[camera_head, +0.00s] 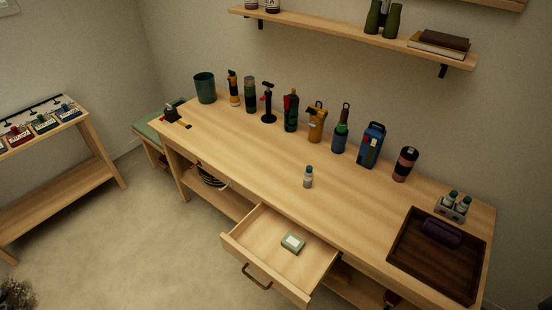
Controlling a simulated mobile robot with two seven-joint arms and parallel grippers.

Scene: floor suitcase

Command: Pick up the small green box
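The small green box (292,243) lies in the open drawer (268,262) at the front of the wooden workbench. It is pale green with a whitish patch on top and sits near the middle of the drawer floor, with clear space around it. The drawer is pulled out and has a dark handle (256,277) on its front. Neither of my grippers shows in the head view.
A small grey bottle (308,177) stands on the workbench (245,160) behind the drawer. Several bottles and tools line the back edge. A dark wooden tray (437,260) holds a purple item at right. A side shelf (60,185) stands left; floor between is clear.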

